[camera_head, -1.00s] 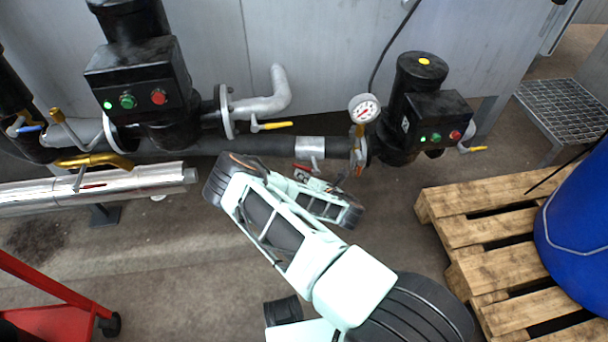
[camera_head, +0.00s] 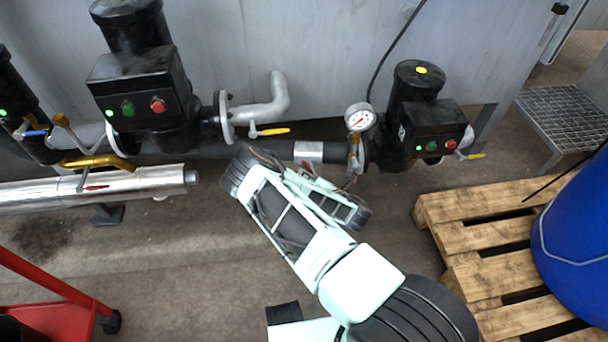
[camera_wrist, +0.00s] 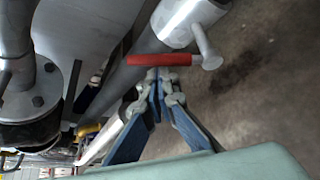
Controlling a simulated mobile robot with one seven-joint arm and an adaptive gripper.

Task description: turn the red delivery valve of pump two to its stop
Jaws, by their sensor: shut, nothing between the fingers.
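The red valve handle (camera_wrist: 160,60) shows in the wrist view as a short red bar, joined to a pale metal stem (camera_wrist: 207,50) beside a silver pipe section (camera_wrist: 188,20). My gripper (camera_wrist: 161,76) is shut and empty. Its fingertips are just below the red bar in the picture, close to it; I cannot tell whether they touch. In the head view the silver collar (camera_head: 308,152) on the dark pipe shows behind my arm, which hides most of the handle and the fingers.
A black pump with a gauge (camera_head: 360,117) beside it stands right of the collar, another black pump (camera_head: 143,90) to the left. A yellow lever (camera_head: 270,132) is above the pipe. A wooden pallet (camera_head: 480,232) with a blue drum (camera_head: 580,240) is at right, a red cart (camera_head: 50,312) at lower left.

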